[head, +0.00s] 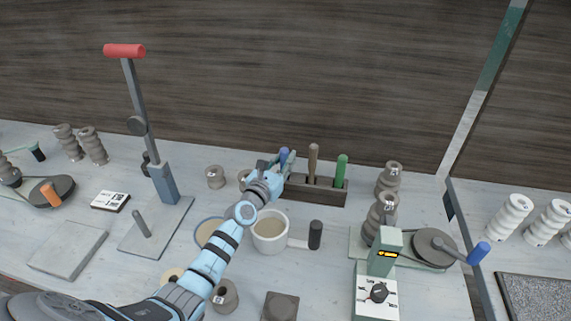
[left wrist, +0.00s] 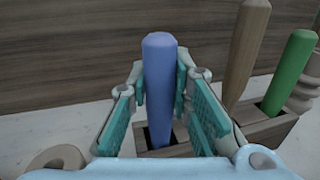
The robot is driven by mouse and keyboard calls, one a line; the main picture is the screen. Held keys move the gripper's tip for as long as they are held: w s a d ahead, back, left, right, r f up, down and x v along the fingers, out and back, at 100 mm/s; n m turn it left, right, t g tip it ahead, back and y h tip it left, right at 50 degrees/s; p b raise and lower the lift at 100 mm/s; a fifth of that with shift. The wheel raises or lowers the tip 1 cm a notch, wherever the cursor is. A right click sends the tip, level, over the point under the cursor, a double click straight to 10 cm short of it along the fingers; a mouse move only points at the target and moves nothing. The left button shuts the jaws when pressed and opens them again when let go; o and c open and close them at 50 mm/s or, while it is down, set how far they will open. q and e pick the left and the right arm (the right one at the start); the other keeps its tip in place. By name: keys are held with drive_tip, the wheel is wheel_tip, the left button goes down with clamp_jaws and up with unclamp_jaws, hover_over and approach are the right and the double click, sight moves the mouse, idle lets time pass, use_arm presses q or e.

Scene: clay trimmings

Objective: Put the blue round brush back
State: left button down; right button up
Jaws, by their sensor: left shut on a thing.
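The blue round brush (head: 284,154) stands upright at the left end of a dark wooden rack (head: 325,197). In the left wrist view the blue handle (left wrist: 160,75) rises between the teal finger pads, its lower end at a dark slot of the rack (left wrist: 265,128). My left gripper (head: 283,163) is shut on the blue handle. The bristles are hidden, and I cannot tell how deep the brush sits. A brown handle (head: 313,160) and a green handle (head: 342,170) stand in the rack to the right. My right gripper is not in view.
Left is a lever press with a red grip (head: 124,51); right is a green machine (head: 385,251) with a wheel. Grey clay rolls (head: 389,179) stand right of the rack. A dark wall closes the back.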

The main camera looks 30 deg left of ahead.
use_arm(q)
drive_tip(key=c, duration=1.5)
unclamp_jaws()
drive_tip(key=shift+o, duration=0.2)
drive_tip(key=shift+r, duration=0.1)
drive_tip(key=shift+s+p, duration=0.2)
drive_tip(key=shift+p, duration=0.1)
drive_tip(key=s+p, duration=0.3)
drive_tip(key=s, duration=0.8)
drive_tip(key=shift+s, duration=0.3)
drive_tip(key=shift+a, duration=0.1)
